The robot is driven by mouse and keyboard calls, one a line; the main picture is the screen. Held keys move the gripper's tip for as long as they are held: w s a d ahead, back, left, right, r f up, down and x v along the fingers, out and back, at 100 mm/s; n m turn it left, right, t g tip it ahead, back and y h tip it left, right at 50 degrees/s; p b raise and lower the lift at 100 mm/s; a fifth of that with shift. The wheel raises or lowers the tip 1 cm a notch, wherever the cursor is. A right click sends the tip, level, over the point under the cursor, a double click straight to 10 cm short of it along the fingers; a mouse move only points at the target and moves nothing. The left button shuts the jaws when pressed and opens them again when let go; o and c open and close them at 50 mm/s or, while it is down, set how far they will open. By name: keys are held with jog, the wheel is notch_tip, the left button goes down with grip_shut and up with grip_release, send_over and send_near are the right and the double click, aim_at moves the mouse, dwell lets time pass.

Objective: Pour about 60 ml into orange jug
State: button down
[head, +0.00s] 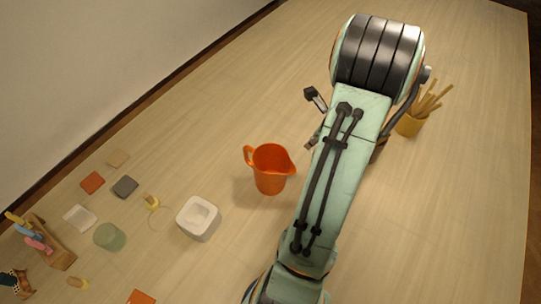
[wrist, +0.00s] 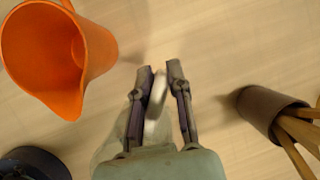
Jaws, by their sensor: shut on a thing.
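The orange jug (head: 268,180) stands upright on the pale wood table, left of my arm in the head view. Its handle is on the left and its spout points right. The wrist view looks into its open top (wrist: 40,60) at the upper left, and I see no clear liquid level. My gripper (wrist: 159,66) is shut on a narrow pale piece (wrist: 156,98), to the right of the jug in the wrist view. In the head view my arm covers most of the gripper.
A white square dish (head: 199,230) is left of the jug. Small tiles and a wooden tool rack (head: 57,255) lie further left. The table beyond the jug is clear.

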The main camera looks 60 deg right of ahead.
jog(key=shift+f, duration=0.5)
jog(key=shift+w+g, duration=0.2)
jog(key=shift+g, duration=0.1)
jog(key=shift+w+a+r+n+g+h, duration=0.3)
jog(key=shift+w+g+h, duration=0.4)
jog(key=shift+g, duration=1.1)
jog(key=shift+w+a+r+n+g+h, duration=0.25)
jog(key=shift+w+g+h, duration=0.45)
jog(key=shift+g, duration=1.1)
jog(key=shift+w+a+r+n+g+h, duration=0.4)
jog(key=shift+g+h, duration=0.5)
jog(key=shift+g, duration=0.9)
jog(key=shift+w+d+f, duration=0.1)
jog(key=shift+d, duration=0.1)
jog(key=shift+r+g+h+b, duration=0.25)
jog(key=shift+g+h+b, duration=0.2)
jog(key=shift+g, duration=0.35)
